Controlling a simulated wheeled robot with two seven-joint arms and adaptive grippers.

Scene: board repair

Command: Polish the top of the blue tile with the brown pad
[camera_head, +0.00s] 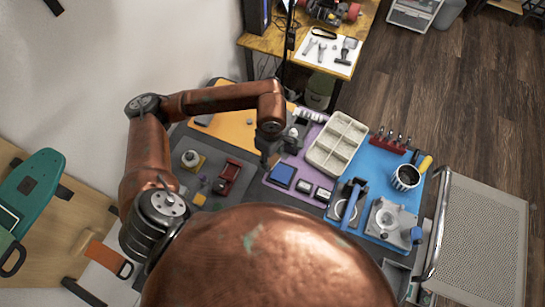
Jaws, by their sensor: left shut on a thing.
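The blue tile (281,175) lies flat on the purple mat in the middle of the workbench. My left arm reaches in from the left, and its gripper (270,150) points down just behind the tile's upper left edge. The gripper is shut on a small brown piece, the brown pad (273,161), mostly hidden by the fingers. I cannot tell whether the pad touches the tile. My right gripper is not in view.
Small dark-framed blocks (303,186) lie right of the tile. A beige compartment tray (337,144) stands behind them. A cup (405,177) stands at right.

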